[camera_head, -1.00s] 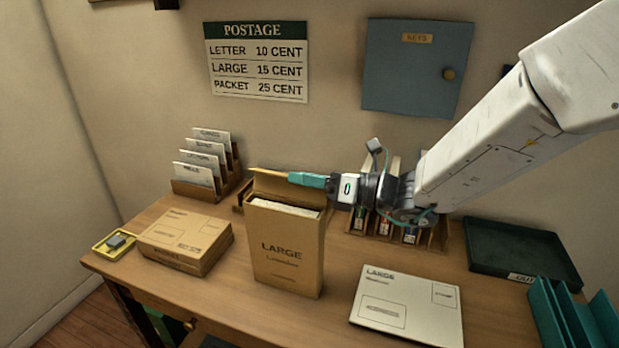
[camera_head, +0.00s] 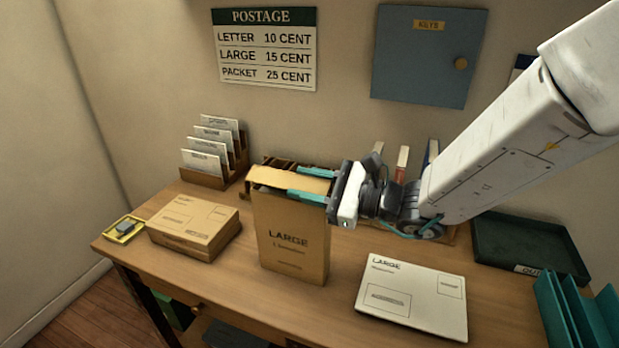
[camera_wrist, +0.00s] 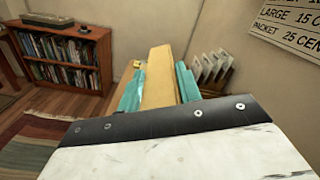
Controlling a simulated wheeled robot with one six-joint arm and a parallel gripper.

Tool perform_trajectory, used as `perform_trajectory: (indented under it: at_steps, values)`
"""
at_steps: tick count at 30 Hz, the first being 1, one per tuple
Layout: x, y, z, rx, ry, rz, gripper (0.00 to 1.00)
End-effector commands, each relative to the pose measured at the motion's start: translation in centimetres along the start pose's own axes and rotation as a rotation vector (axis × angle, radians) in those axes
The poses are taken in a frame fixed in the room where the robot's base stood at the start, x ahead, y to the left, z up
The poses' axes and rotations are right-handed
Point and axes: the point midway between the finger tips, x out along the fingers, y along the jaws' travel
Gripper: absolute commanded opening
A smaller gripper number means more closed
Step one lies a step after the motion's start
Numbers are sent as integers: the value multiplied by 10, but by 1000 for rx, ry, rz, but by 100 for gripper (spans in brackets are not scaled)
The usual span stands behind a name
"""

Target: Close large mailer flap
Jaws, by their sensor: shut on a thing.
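The large mailer (camera_head: 290,240) is a tall brown box-like envelope marked LARGE, standing upright on the desk. Its tan flap (camera_head: 277,178) lies forward over the top opening, close to level. A pale strip of the contents still shows under its front left edge. My gripper (camera_head: 295,182) comes from the right, with one teal finger along the near side of the flap and one along the far side. It is shut on the flap. In the wrist view the tan flap (camera_wrist: 158,75) runs between both teal fingers.
A brown parcel (camera_head: 193,225) and a yellow dish (camera_head: 124,230) stand left of the mailer. A white LARGE envelope (camera_head: 415,296) lies at right. A letter rack (camera_head: 215,150) stands behind; a dark tray (camera_head: 530,245) and teal holder (camera_head: 580,315) are far right.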

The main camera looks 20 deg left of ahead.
Motion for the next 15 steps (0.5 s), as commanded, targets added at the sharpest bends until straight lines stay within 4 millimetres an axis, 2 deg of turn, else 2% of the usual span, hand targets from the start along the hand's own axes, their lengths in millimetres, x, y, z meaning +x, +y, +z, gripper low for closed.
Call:
perform_trajectory:
  at_steps: [6,15]
  values:
    - [0,8,-4,-155,2,2,11]
    - [0,13,-8,-284,3,1,11]
